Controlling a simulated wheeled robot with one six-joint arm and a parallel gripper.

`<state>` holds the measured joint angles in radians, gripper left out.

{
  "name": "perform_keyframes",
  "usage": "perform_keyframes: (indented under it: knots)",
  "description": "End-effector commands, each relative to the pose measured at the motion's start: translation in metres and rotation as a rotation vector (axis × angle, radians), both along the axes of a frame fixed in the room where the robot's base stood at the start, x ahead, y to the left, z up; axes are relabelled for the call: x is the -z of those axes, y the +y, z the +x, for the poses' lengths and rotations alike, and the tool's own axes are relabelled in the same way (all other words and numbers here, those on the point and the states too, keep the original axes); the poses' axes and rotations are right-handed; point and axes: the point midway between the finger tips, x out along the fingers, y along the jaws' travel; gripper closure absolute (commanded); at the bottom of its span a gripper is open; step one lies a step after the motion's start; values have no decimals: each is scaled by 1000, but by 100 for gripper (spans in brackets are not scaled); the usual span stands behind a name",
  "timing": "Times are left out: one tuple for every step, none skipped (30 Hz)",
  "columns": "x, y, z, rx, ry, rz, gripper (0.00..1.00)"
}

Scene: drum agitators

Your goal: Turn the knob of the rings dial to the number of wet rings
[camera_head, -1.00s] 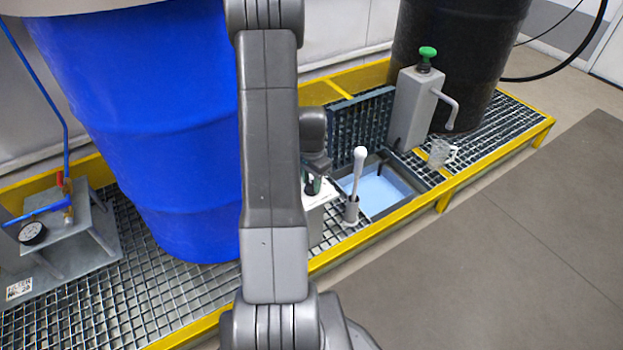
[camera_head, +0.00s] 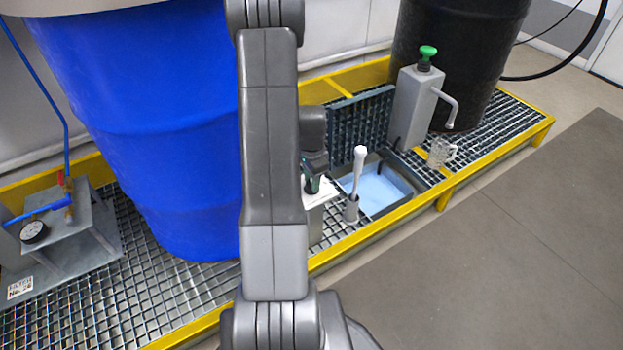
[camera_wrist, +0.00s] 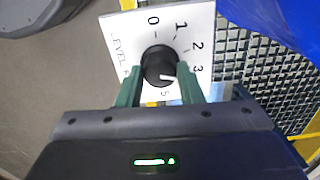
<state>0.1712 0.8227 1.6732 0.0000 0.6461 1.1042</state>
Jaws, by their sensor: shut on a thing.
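The rings dial (camera_wrist: 143,35) is a white plate, seen close up in the wrist view. Its numbers 0, 1, 2, 3 and 5 show; the spot between 3 and 5 is covered by my right finger. The black knob (camera_wrist: 158,63) has a white pointer mark toward the lower right, between 3 and 5. My gripper (camera_wrist: 160,73) is shut on the knob, one green finger on each side. In the head view the dial plate (camera_head: 322,193) is partly hidden behind my arm. A white-handled rod (camera_head: 359,170) stands in a small holder; no rings on it can be made out.
An open bath of pale blue liquid (camera_head: 376,192) lies beside the rod. A grey pump with a green knob (camera_head: 412,105) and a clear jug (camera_head: 440,152) stand to its right. Blue (camera_head: 160,130) and black drums stand on the yellow-edged grating. The floor at right is clear.

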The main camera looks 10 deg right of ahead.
Motion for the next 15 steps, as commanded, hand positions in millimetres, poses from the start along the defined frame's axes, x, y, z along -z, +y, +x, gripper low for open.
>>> perform_keyframes:
  knots:
    - [-1,0,1,-1,-3,-1,89]
    - [-1,0,1,-1,-3,-1,61]
    - [-1,0,1,-1,-3,-1,53]
    - [-1,0,1,-1,-2,-1,47]
    - [-1,0,1,-1,-2,-1,45]
    - [-1,0,1,-1,-2,0,45]
    - [0,0,1,-1,-2,0,45]
    - [0,0,1,-1,-2,0,45]
    - [0,0,0,-1,-1,-1,45]
    - [0,0,0,-1,-1,-1,45]
    - [0,0,0,-1,-1,-1,45]
    - [-1,0,0,-1,-1,-1,45]
    - [-1,0,0,-1,-1,-1,45]
    - [-2,0,0,-1,-1,-1,45]
    - [-5,0,1,-1,-2,0,45]
